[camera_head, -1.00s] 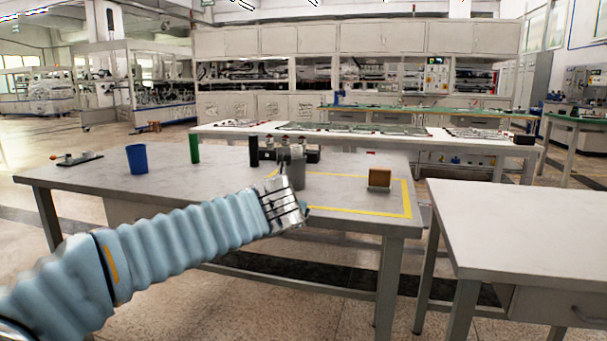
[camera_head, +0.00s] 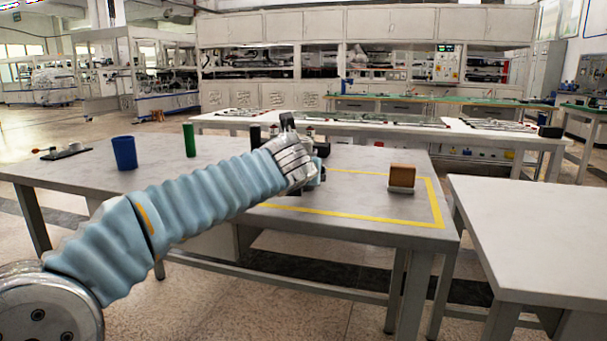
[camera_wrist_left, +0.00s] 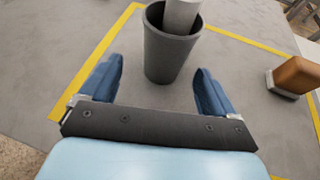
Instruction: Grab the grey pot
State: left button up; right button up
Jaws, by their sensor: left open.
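The dark grey pot (camera_wrist_left: 170,52) stands on the table inside the yellow outline in the left wrist view. A lighter grey cylinder (camera_wrist_left: 181,14) stands up out of its mouth. My left gripper (camera_wrist_left: 158,68) is open. Its two blue fingers reach toward the pot, one to each side, with visible gaps; the pot's base lies near the opening between them. In the head view my left gripper (camera_head: 318,168) and wrist hide most or all of the pot. My right gripper is not in view.
A brown block on a grey holder (camera_head: 402,178) stands right of the pot; it also shows in the left wrist view (camera_wrist_left: 297,75). A blue cup (camera_head: 124,153) and a green cylinder (camera_head: 190,140) stand to the left. A second table (camera_head: 540,225) at right is bare.

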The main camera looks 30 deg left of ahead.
pick_arm(q)
jog(key=x, duration=0.6)
jog(key=shift+w+d, duration=0.15)
jog(key=shift+w, duration=0.1)
jog(key=c, duration=0.9)
jog(key=shift+c, duration=0.7)
jog(key=shift+r, duration=0.1)
